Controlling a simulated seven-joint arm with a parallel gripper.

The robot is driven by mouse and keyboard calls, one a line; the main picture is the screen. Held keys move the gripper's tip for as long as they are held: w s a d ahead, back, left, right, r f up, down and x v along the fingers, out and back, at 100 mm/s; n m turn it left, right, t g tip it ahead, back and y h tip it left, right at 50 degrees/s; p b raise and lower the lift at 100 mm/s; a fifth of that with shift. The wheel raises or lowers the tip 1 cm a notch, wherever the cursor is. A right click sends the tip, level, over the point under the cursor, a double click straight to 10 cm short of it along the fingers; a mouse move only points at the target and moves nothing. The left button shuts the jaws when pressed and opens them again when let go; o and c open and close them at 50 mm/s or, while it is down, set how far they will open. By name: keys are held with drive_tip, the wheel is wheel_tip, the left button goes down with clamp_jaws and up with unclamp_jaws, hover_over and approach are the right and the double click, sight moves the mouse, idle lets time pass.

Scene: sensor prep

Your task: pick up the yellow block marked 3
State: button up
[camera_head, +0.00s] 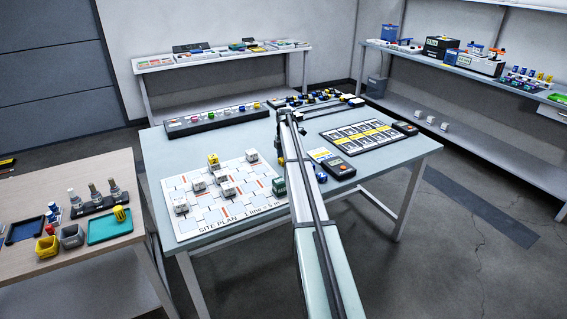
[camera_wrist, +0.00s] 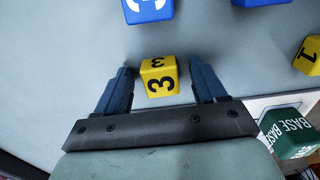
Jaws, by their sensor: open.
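The yellow block marked 3 (camera_wrist: 160,80) sits on the pale table in the wrist view, with black 3s on two of its faces. My gripper (camera_wrist: 160,68) is open, with one blue finger left of the block and the other right of it. Gaps show between the block and both fingers, and nothing is held. In the head view my arm covers the gripper, and I cannot pick out the block marked 3 there.
Blue blocks (camera_wrist: 148,9) lie beyond the gripper. A yellow block marked 1 (camera_wrist: 309,55) is at right, and a green BASE block (camera_wrist: 289,134) is at lower right. In the head view, a site plan board (camera_head: 240,210) with several blocks lies left of my arm.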

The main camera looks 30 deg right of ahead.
drive_tip(key=shift+c, duration=0.3)
drive_tip(key=c, duration=1.1)
